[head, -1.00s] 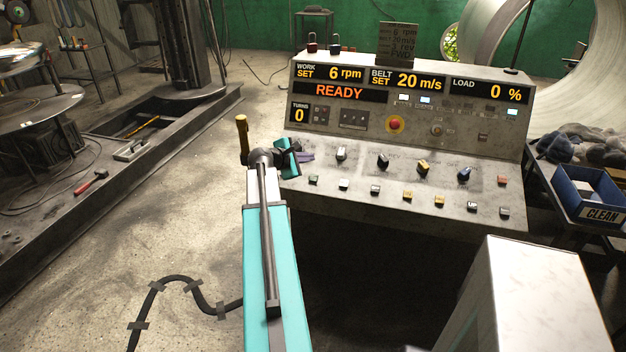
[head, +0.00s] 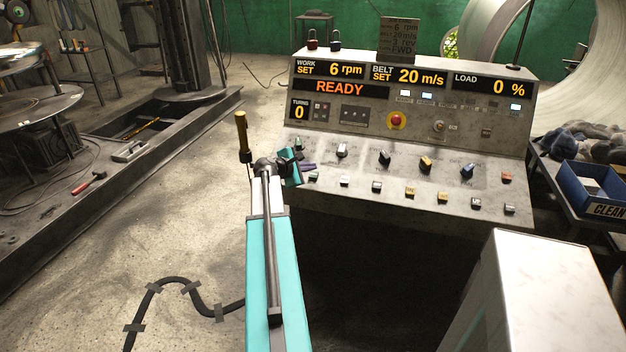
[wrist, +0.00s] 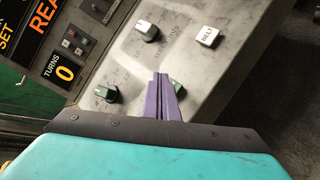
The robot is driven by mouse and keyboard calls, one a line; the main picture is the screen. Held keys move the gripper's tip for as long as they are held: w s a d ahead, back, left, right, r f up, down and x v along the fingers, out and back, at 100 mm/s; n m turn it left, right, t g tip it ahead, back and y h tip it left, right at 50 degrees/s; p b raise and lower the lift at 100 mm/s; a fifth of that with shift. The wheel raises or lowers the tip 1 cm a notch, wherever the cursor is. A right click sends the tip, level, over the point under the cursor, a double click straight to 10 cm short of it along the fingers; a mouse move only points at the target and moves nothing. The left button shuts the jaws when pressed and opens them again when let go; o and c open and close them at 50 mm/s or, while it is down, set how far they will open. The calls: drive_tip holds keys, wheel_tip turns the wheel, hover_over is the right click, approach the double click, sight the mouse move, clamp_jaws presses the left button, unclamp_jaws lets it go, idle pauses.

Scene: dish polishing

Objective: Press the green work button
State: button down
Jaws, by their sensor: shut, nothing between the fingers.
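The green button (head: 314,177) sits at the left end of the front button row on the console's sloped panel. It also shows in the wrist view (wrist: 178,85), partly hidden behind the fingertips. My gripper (head: 309,166) has purple fingers, shut and empty, right at the button. In the wrist view the shut fingertips (wrist: 161,80) overlap the button's left side. I cannot tell whether they touch it. A dark green knob (wrist: 107,93) lies left of the fingers, and it also shows above my gripper in the head view (head: 298,143).
A white button marked BELT (wrist: 207,36) and a pale knob (wrist: 147,31) are near the fingers. The console display (head: 340,88) reads READY. A red stop button (head: 397,121) is higher up. A blue CLEAN bin (head: 590,190) stands at the right.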

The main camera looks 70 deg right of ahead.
sight(314, 175)
drive_tip(key=shift+d+f, duration=0.2)
drive_tip(key=shift+f, duration=0.4)
drive_tip(key=shift+f+b, duration=0.15)
drive_tip(key=shift+b, duration=0.15)
idle(1.5)
drive_tip(key=shift+d+f, duration=0.15)
drive_tip(key=shift+f, duration=0.1)
